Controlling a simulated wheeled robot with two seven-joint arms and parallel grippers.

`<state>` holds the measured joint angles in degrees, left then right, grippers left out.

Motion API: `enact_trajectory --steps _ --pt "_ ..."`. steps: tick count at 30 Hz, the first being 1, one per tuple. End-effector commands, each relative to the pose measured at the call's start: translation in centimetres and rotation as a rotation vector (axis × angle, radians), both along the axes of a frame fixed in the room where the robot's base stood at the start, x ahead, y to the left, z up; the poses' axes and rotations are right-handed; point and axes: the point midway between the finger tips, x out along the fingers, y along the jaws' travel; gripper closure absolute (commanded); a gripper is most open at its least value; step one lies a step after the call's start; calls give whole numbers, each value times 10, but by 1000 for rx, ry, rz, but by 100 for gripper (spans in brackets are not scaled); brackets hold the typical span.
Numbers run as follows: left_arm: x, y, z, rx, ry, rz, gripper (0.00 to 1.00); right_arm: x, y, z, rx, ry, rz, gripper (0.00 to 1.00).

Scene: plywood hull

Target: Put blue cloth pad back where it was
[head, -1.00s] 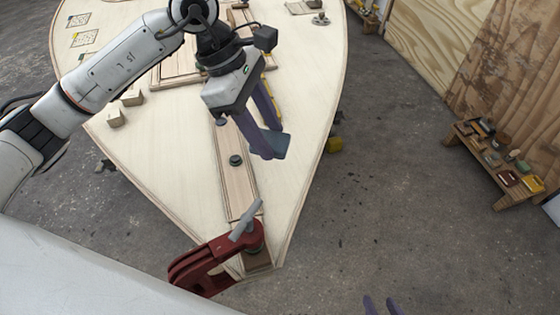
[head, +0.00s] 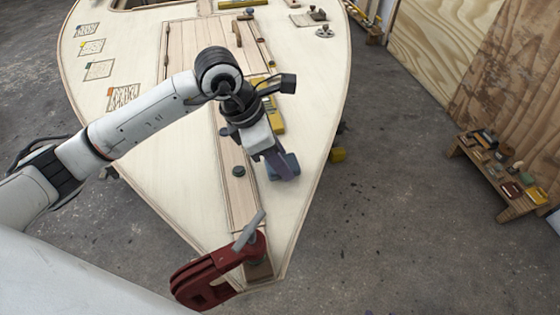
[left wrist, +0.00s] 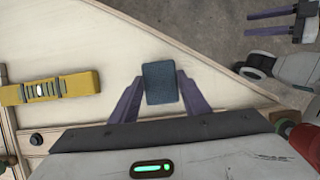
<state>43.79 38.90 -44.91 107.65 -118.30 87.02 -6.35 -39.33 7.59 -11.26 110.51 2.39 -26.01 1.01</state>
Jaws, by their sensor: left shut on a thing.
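The blue cloth pad (head: 291,163) is between the fingers of my left gripper (head: 286,174), over the bare right side of the plywood deck (head: 310,120). In the left wrist view the pad (left wrist: 160,83) lies flat-looking between the two purple fingers of the left gripper (left wrist: 160,88), which are shut on it. I cannot tell whether the pad touches the deck. My right gripper (left wrist: 252,23) shows at the top right of the left wrist view, over the floor, fingers apart and empty.
A yellow level (head: 276,119) lies just behind the pad. A black knob (head: 238,171) sits on the centre plank to its left. A red clamp (head: 205,281) grips the hull's tip. A low bench (head: 512,188) with small items stands at right.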

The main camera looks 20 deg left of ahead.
Motion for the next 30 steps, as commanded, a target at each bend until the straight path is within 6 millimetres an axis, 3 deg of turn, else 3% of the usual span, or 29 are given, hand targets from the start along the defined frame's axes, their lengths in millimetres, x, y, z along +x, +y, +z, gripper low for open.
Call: enact_trajectory --steps 3,14,15,17,30 --pt "-1 0 -16 0 2 0 79 0 0 1 0 0 0 65" --pt "0 0 -22 0 0 -1 79 0 0 -5 -1 0 -1 65" --pt "0 0 -20 0 0 -1 51 0 0 -3 -1 1 -1 65" --pt "0 0 -20 0 0 -1 41 0 0 -2 -2 1 0 65" --pt "-1 2 -10 0 -2 0 39 2 0 3 1 -6 0 65"
